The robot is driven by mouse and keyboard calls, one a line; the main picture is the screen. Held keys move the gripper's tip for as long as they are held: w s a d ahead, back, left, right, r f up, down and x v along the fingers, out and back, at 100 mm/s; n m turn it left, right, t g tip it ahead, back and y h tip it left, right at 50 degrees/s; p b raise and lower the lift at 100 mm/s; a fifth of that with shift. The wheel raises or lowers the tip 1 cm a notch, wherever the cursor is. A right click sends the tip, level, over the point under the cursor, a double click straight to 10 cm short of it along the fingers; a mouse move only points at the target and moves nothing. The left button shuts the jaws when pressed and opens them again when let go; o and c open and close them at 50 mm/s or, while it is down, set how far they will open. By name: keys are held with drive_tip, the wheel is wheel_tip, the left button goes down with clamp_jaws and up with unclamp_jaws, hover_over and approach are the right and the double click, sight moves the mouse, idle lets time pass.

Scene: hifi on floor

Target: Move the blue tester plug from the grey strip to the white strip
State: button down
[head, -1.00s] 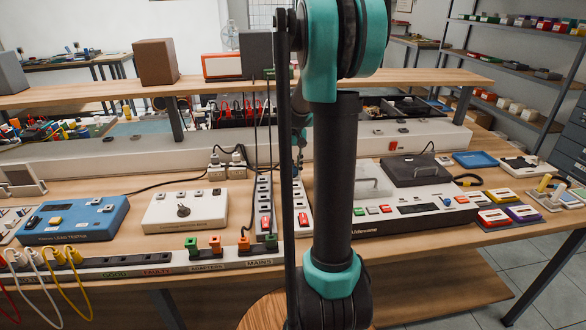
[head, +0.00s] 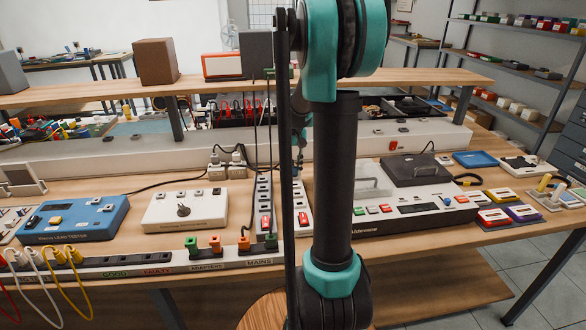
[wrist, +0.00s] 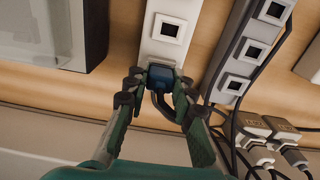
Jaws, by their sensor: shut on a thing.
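In the wrist view my gripper (wrist: 158,92) is shut on the blue tester plug (wrist: 160,75). A dark cable curls beside the gripper. The grey strip (wrist: 234,69) lies to the right of the white strip. In the head view the grey strip (head: 264,188) stands left of the white strip (head: 302,213). The gripper and the plug are mostly hidden behind my arm there.
Beige plugs (wrist: 254,126) with cables sit beside the grey strip's end. A white tester box (head: 187,207) stands left of the strips, and a large console (head: 415,210) stands to their right. A long white wall trunking (head: 110,152) runs behind.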

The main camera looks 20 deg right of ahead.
idle(0.4)
drive_tip(key=c, duration=1.2)
unclamp_jaws()
wheel_tip(320, 180, up, 17)
idle(0.4)
